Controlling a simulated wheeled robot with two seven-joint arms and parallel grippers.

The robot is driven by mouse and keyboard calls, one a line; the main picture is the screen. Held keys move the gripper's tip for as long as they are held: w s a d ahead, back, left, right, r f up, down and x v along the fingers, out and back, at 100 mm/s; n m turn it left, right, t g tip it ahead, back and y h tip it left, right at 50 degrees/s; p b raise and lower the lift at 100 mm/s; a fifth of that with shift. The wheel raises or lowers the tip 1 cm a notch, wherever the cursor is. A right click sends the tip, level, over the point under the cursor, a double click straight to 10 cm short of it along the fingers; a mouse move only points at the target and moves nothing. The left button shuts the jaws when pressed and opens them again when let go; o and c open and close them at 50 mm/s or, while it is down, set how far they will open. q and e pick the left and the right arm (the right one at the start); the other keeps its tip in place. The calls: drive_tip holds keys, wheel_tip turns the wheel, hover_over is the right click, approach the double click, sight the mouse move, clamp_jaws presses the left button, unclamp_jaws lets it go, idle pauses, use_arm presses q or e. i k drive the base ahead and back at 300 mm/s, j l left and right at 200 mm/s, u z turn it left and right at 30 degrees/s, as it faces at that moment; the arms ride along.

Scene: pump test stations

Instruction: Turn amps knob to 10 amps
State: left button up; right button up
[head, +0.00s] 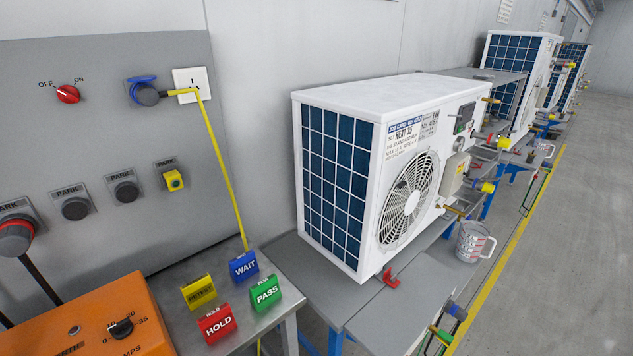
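The amps knob (121,327) is a black knob on top of an orange box (75,322) at the lower left. Numbers are printed around it, among them 0, 20 and 35, with "AMPS" below. The mark for 10 and the exact pointer position are too small to tell. The box is cut off by the bottom edge of the head view. Neither of my grippers shows in this view.
WAIT, PASS, HOLD (217,323) and yellow blocks stand on a metal table (178,312). A white heat pump (385,160) stands right.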

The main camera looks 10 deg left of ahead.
sight(121, 330)
drive_tip(key=u, duration=2.15)
